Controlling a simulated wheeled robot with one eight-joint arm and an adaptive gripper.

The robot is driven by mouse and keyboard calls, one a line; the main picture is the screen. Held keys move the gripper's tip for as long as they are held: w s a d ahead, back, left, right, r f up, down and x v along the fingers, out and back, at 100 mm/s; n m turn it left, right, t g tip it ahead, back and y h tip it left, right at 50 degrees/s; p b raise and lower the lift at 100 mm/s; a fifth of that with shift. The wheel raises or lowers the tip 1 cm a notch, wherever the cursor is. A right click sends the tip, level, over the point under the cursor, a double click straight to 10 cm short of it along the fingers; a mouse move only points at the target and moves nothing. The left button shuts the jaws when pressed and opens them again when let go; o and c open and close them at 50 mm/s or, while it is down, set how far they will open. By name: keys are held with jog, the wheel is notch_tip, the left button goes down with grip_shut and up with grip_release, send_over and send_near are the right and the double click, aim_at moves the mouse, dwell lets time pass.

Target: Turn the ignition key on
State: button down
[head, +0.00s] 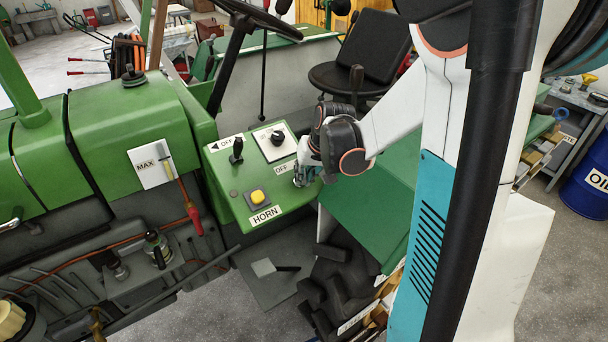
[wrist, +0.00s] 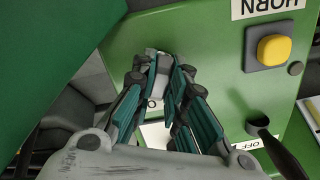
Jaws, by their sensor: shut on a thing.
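My gripper (head: 302,176) is at the right edge of the green control panel (head: 232,185) in the head view, beside the white OFF label (head: 282,167). In the wrist view its teal-and-grey fingers (wrist: 160,72) come together over the panel. They are shut on a small grey piece (wrist: 152,56) at the fingertips, which looks like the ignition key. The fingers hide most of it, so its turned angle cannot be told. A white label patch (wrist: 153,133) shows between the fingers in the wrist view.
The yellow horn button (head: 258,197), a black lever (head: 236,151) and a rotary knob (head: 277,138) stand on the same panel. The black lever also shows in the wrist view (wrist: 270,138). The steering wheel (head: 262,18) is above and behind. A black seat (head: 365,55) is behind my arm.

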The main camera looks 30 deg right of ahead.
jog(key=shift+s+f, duration=0.1)
jog(key=c, duration=1.8)
grip_release()
jog(key=shift+o, duration=1)
jog(key=v, duration=0.7)
jog(key=shift+r, duration=0.25)
